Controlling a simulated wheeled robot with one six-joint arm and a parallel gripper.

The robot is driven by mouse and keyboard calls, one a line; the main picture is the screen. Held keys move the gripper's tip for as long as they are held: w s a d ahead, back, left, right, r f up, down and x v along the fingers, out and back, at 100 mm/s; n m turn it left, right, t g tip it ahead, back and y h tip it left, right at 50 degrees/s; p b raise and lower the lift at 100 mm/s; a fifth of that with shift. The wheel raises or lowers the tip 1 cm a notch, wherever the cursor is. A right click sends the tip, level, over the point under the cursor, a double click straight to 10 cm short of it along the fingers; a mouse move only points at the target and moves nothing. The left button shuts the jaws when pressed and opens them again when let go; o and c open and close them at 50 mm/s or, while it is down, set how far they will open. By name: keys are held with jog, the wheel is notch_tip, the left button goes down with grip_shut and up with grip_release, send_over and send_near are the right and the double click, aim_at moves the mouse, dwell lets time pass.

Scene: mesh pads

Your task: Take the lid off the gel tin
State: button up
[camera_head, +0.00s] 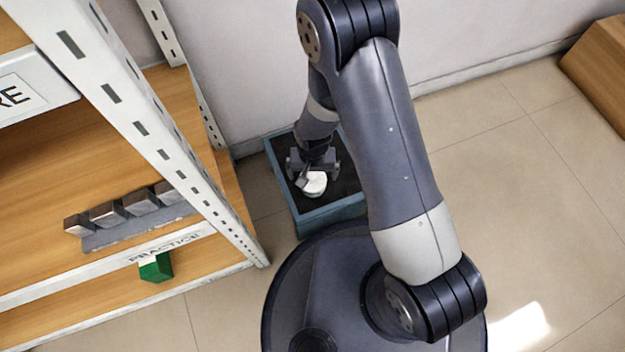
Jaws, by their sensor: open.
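A small white round thing (315,184), which looks like the gel tin with its lid, sits on the dark top of a blue-grey box-like stand (330,213). My gripper (314,178) reaches down over it from above. Its jaws are open, with the white thing just below and between or beside them; I cannot tell whether they touch it. The gripper hides the tin's far side, and the seam between lid and tin is too small to make out.
A shelf rack with a white metal post (150,130) stands on the left. A wooden box (600,75) is at the upper right. The tiled floor on the right is clear.

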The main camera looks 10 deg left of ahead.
notch_tip(320, 180, down, 2)
jog(key=shift+r, duration=0.1)
jog(key=c, duration=1)
